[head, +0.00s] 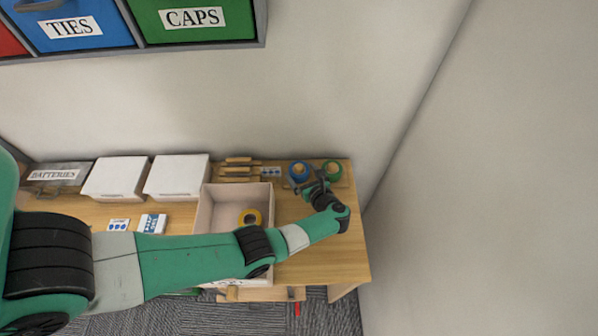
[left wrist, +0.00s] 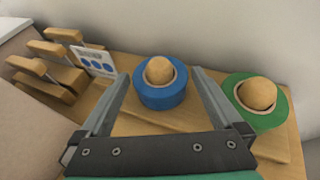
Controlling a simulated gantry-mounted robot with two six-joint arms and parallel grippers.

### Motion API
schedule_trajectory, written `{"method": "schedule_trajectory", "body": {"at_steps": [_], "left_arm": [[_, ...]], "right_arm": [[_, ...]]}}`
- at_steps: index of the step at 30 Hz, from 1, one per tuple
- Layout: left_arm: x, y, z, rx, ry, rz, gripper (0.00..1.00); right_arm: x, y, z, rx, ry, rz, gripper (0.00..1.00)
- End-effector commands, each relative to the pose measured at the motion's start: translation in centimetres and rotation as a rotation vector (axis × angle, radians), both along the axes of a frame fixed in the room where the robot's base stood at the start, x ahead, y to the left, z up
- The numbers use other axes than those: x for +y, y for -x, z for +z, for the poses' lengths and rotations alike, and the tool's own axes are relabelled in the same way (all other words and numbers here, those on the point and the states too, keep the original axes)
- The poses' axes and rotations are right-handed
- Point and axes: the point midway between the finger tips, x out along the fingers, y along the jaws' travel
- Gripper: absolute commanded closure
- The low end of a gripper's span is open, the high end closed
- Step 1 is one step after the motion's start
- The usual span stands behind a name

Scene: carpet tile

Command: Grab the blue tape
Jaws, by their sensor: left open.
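The blue tape (head: 298,170) is a roll around a wooden peg at the back right of the table. In the left wrist view the blue tape (left wrist: 160,94) stands ahead, between the spread fingers of my left gripper (left wrist: 160,92). In the head view my left gripper (head: 313,184) is just in front of the rolls, partly hidden by its own wrist. It is open, and I see nothing held in it. Whether a finger touches the roll I cannot tell. My right gripper is in neither view.
A green tape roll (left wrist: 262,100) sits on a peg right beside the blue one. Wooden-handled tools (left wrist: 50,62) and a card with blue dots (left wrist: 95,62) stand to the left. The wall is close behind.

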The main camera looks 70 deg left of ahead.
Motion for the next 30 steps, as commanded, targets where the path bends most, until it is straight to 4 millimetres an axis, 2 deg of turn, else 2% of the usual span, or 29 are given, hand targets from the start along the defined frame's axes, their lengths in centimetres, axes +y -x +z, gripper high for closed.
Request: {"method": "schedule_trajectory", "body": {"at_steps": [7, 8, 18, 20, 26, 30], "left_arm": [[0.41, -0.02, -0.15, 0.000, 0.000, -0.001, 0.00], [0.41, -0.02, -0.15, 0.000, 0.000, -0.001, 0.04], [0.37, -0.01, -0.14, 0.000, 0.000, -0.001, 0.65], [0.37, -0.01, -0.13, 0.000, -0.001, -0.001, 0.74], [0.37, -0.01, -0.08, 0.000, -0.001, -0.001, 0.74], [0.37, -0.02, 0.77, 0.000, -0.001, -0.001, 0.74]], "right_arm": [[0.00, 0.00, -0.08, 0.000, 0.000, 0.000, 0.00], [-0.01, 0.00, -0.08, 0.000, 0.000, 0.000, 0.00], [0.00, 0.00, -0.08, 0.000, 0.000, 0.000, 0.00], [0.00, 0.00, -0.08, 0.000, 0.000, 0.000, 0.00], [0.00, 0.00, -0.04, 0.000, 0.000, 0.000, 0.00], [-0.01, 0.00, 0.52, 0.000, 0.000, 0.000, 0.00]]}}
